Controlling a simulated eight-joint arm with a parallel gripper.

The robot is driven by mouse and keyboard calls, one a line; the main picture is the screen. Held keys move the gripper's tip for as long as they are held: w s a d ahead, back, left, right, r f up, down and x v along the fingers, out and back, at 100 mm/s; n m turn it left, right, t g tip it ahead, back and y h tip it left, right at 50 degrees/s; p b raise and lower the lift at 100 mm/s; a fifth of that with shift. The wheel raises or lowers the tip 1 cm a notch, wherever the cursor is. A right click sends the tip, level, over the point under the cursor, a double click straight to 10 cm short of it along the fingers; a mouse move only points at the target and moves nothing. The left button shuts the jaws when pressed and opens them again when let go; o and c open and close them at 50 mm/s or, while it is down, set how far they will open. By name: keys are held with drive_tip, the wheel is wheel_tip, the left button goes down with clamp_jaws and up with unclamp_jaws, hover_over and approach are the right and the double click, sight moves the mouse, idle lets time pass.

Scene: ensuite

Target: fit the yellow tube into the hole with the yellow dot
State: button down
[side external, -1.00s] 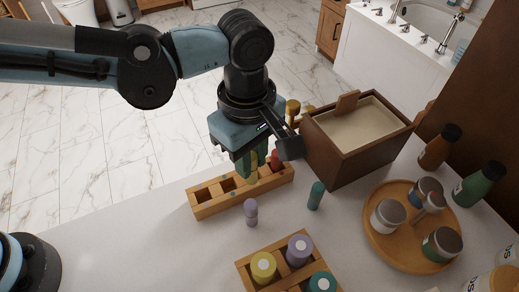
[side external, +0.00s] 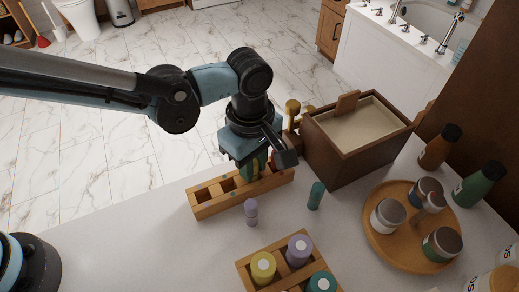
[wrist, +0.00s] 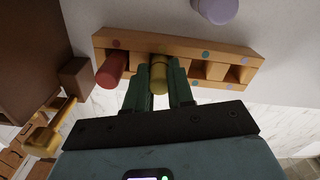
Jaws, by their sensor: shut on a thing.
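The yellow tube (wrist: 159,76) is gripped upright between the two green fingers of my gripper (wrist: 159,88). It stands at the compartment of the wooden rack (side external: 212,209) beside the red tube (wrist: 113,69). A yellowish dot (wrist: 160,48) shows on the rack edge in line with it. The tube's lower end appears to be within that compartment, but fingers and rack hide how deep. In the side view my gripper (side external: 257,168) is low over the rack's right part. Two compartments with a teal dot (wrist: 206,54) and a purple dot (wrist: 237,60) are empty.
A purple tube (side external: 251,211) and a teal tube (side external: 315,195) stand in front of the rack. A dark wooden box (side external: 350,158) is close on the right. A block with wide capped cylinders (side external: 245,266) is nearer, and a round tray (side external: 385,250) holds jars.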

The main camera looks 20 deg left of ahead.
drive_tip(key=c, duration=1.3)
unclamp_jaws()
drive_tip(key=shift+o, duration=0.2)
wheel_tip(320, 180, up, 12)
drive_tip(key=w+a+r+m+t+h, duration=0.1)
drive_tip(key=a+m+t, duration=0.15)
drive_tip(key=a, duration=0.65)
drive_tip(key=a+r+m+t, duration=0.1)
drive_tip(key=a+m, duration=0.2)
drive_tip(key=a, duration=0.5)
drive_tip(key=s+a+f+m+t, duration=0.2)
drive_tip(key=a+m, duration=0.1)
drive_tip(key=a, duration=0.4)
drive_tip(key=s+a+f+m+t+y, duration=0.1)
drive_tip(key=s+a+f+m, duration=0.1)
drive_tip(key=a, duration=0.5)
drive_tip(key=shift+s+a+m+t, duration=0.15)
drive_tip(key=shift+s+m+t, duration=0.3)
drive_tip(key=shift+m, duration=0.6)
